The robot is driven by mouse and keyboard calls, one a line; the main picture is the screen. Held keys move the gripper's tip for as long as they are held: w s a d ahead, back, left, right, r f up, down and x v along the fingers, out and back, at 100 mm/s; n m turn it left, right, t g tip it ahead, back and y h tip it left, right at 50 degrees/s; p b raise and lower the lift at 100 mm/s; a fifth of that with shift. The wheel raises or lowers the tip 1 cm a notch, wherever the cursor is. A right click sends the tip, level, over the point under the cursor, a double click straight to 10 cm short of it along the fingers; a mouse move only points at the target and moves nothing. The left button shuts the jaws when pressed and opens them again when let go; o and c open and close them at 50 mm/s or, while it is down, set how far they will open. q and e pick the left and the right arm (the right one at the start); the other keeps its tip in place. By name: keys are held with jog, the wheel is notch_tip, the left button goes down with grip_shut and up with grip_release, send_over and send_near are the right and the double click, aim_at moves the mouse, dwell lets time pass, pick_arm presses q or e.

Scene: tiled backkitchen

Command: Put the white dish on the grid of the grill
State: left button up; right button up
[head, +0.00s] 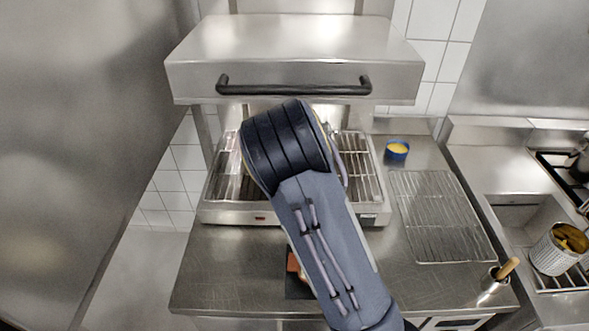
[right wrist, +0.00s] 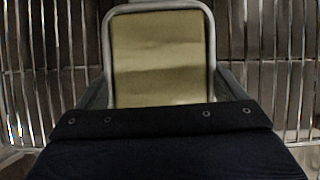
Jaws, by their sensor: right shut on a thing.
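The grill (head: 215,210) stands at the back of the steel worktop, with its hood raised above the grid (head: 361,170). My right arm reaches up over the middle of the grill, and its wrist hides the gripper and what it holds in the head view. In the right wrist view the dark body of my right gripper (right wrist: 160,118) is above the grid bars, which show on both sides. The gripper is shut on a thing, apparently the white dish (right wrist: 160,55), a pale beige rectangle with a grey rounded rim. Whether it touches the bars I cannot tell. My left gripper is not in view.
A blue bowl (head: 397,151) with yellow content and a wire rack (head: 440,215) are right of the grill. A dark board (head: 297,287) with a reddish item is partly behind my arm. A can (head: 556,252) and a wooden-handled tool (head: 507,268) stand at right. The hood handle (head: 290,90) juts out.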

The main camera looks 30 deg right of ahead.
jog(key=o, duration=1.1)
jog(key=shift+r, duration=0.1)
jog(key=v, duration=0.7)
jog(key=shift+s+a+r, duration=0.1)
jog(key=shift+s+r, duration=0.05)
jog(key=shift+r, duration=0.05)
